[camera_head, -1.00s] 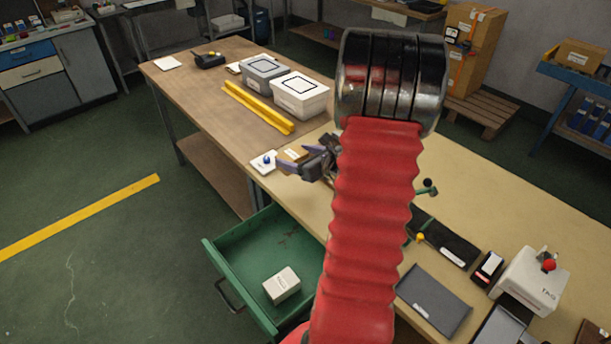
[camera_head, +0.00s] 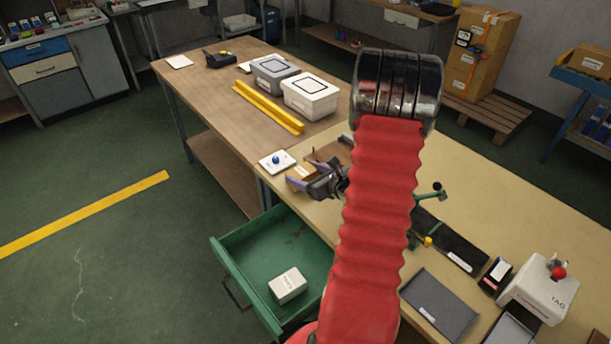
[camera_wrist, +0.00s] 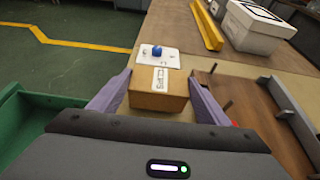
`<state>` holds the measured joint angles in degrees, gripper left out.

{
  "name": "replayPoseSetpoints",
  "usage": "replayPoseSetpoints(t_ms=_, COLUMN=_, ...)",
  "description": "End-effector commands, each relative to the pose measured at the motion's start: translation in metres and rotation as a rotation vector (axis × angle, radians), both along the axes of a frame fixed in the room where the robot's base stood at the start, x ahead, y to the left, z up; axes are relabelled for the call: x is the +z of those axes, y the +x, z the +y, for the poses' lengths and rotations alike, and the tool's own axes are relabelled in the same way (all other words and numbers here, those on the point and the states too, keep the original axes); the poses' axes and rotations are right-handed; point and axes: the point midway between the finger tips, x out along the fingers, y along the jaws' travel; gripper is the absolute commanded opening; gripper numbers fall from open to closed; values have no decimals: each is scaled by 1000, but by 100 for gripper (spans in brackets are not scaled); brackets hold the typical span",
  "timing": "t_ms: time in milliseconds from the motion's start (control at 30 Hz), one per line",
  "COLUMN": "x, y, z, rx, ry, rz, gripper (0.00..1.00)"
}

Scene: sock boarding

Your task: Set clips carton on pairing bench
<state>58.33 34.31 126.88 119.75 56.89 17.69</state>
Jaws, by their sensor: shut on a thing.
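A small brown carton (camera_wrist: 158,92) with a white label sits between the two purple fingers of my gripper (camera_wrist: 158,95) in the wrist view. My gripper is shut on it. The label is too small to read, so I cannot confirm that it is the clips carton. In the head view the carton (camera_head: 298,172) shows at the tips of my gripper (camera_head: 306,182), over the near left edge of the tan bench (camera_head: 480,170). A brown wooden-topped bench (camera_head: 215,88) adjoins it at the far left. I cannot tell which is the pairing bench.
A white pad with a blue knob (camera_head: 277,161) lies just beyond the carton. A wooden tray (camera_wrist: 252,110) is right of my gripper. A green drawer (camera_head: 232,262) stands open below, with a white box (camera_head: 287,285) inside. A yellow rail (camera_head: 268,107) and lidded bins (camera_head: 312,97) stand farther back.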

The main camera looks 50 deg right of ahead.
Motion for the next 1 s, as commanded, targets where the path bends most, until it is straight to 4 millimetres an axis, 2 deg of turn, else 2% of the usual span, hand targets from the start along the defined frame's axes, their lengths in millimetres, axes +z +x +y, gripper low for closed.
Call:
replayPoseSetpoints(t_ms=100, x=-7, y=0, z=0, rx=0, ry=-1, rz=0, gripper=43)
replayPoseSetpoints(t_ms=467, x=-10, y=0, z=0, rx=1, ry=-1, rz=-1, gripper=43)
replayPoseSetpoints(t_ms=500, x=-10, y=0, z=0, rx=1, ry=-1, rz=0, gripper=71)
replayPoseSetpoints(t_ms=767, x=-10, y=0, z=1, rx=1, ry=-1, rz=0, gripper=89)
replayPoseSetpoints(t_ms=1000, x=-10, y=0, z=1, rx=1, ry=-1, rz=0, gripper=89)
